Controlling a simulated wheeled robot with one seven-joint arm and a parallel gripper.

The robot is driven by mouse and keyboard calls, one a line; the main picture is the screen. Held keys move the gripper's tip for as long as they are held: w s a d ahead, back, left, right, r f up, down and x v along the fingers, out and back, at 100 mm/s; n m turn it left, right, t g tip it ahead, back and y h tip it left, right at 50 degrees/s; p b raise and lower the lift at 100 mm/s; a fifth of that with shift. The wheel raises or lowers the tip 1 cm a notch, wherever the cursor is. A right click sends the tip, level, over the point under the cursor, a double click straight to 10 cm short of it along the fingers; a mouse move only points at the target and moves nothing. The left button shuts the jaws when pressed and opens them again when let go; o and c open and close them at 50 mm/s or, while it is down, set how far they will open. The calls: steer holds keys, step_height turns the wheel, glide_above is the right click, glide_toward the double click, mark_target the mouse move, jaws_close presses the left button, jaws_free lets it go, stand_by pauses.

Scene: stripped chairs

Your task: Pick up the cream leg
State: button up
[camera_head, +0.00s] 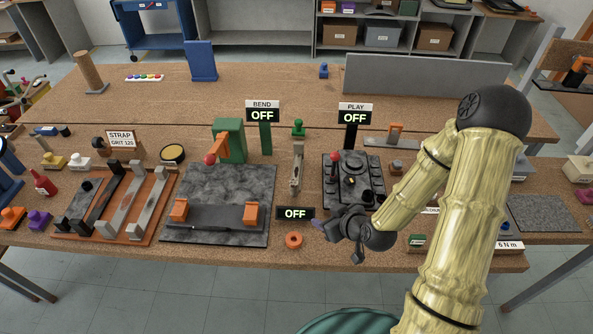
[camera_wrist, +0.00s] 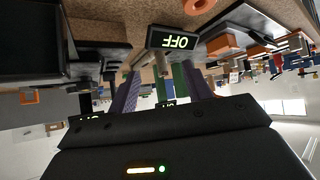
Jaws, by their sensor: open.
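No leg stands out as plainly cream. The palest candidate is a light grey-beige bar (camera_head: 122,207) lying in the orange tray at the left of the front bench; I cannot tell for sure that it is the cream leg. A tan round post (camera_head: 89,72) stands upright at the back left. My gripper (camera_head: 338,238) is open above the front edge of the bench, right of the orange ring, well to the right of the tray and touching nothing visible. In the wrist view my gripper (camera_wrist: 160,88) shows its purple-sided fingers apart. No leg is clearly between them.
An orange tray (camera_head: 58,230) holds several bars. A dark stone-like slab (camera_head: 215,190) with orange blocks lies beside it. An OFF sign (camera_head: 295,213) and an orange ring (camera_head: 293,240) are near my gripper. A black control panel (camera_head: 352,182) is behind it. The floor in front is clear.

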steer(key=w+t, duration=0.1)
steer(key=w+a+r+t+y, duration=0.1)
steer(key=t, duration=0.1)
steer(key=shift+a+r+m, duration=0.15)
steer(key=shift+a+m, duration=0.1)
steer(key=shift+m, duration=0.15)
steer(key=shift+w, duration=0.1)
steer(key=b, duration=0.2)
glide_toward(295, 187)
steer(key=x, duration=0.6)
steer(key=shift+w+a+f, duration=0.1)
steer(key=shift+w+f, duration=0.15)
steer(key=shift+f, duration=0.05)
steer(key=shift+w, duration=0.1)
